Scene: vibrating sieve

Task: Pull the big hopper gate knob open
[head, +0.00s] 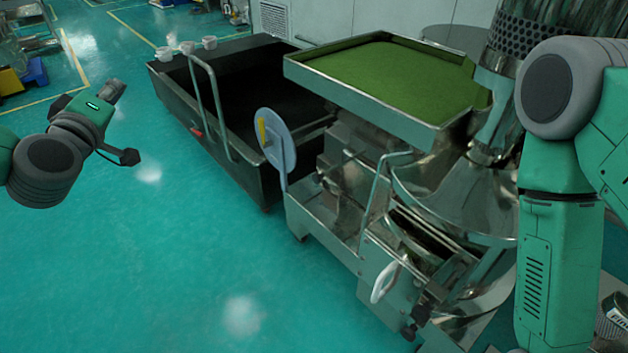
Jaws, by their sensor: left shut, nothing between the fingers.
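The steel sieve machine (440,200) stands right of centre, with a wide tray of green powder (385,75) on top. Low on its front are a white oval handle (384,282) and small dark knobs (408,332). I cannot tell which of these, if any, is the big hopper gate knob. My left gripper (121,123) is at the far left above the floor, shut and empty, well apart from the machine. My right arm (556,230) covers the right side of the machine; its gripper is not in view.
A black open cart (230,160) with a rail stands left of the machine. A round pale disc with a yellow lever (277,143) sticks up at the machine's left corner. A labelled can (612,322) is at the lower right. The green floor (150,260) at lower left is clear.

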